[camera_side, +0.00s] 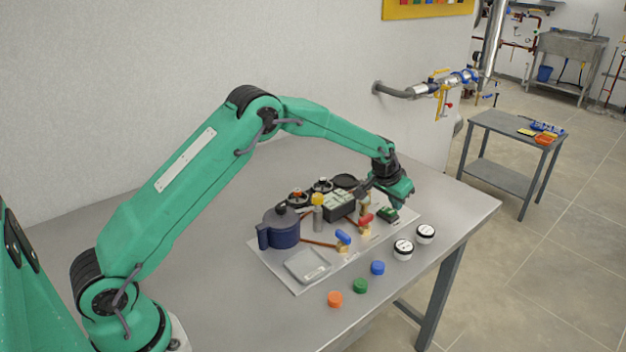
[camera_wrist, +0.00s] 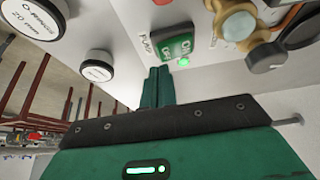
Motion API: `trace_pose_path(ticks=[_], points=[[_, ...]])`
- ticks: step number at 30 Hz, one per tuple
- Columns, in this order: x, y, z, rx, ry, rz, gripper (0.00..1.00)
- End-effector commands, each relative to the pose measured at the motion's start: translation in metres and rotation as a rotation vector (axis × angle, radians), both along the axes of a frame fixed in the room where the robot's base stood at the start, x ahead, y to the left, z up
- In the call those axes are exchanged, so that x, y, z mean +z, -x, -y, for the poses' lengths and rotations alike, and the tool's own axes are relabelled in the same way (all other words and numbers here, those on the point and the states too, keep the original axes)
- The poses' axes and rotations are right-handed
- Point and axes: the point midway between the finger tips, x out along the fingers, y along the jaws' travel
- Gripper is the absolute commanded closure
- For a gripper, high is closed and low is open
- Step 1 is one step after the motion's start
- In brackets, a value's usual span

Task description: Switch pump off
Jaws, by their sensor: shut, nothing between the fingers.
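The pump switch (camera_side: 387,214) is a small green block at the right end of the pale board (camera_side: 300,288) in the side view. In the wrist view the switch (camera_wrist: 176,47) has a green face with ON and OFF lettering, and PUMP is printed beside it. A small green light glows at its ON end. My gripper (camera_side: 406,202) is shut and empty, just above and beside the switch in the side view. In the wrist view my gripper's (camera_wrist: 158,72) closed fingertips are near the OFF end; whether they touch it I cannot tell.
Two white labelled discs (camera_side: 403,249) lie to the front right of the board. Blue, green and orange caps (camera_side: 335,299) lie along its front. A red-handled valve (camera_side: 365,222), a blue-handled valve (camera_side: 343,239) and a dark blue pot (camera_side: 281,228) stand on the board.

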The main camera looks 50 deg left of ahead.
Motion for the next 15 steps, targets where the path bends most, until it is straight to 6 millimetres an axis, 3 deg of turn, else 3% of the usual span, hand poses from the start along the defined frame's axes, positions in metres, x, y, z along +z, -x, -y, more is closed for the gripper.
trace_pose_path(ticks=[15], points=[[-0.0058, 0.0001, 0.0, 0.0, 0.0, -0.001, 1.0]])
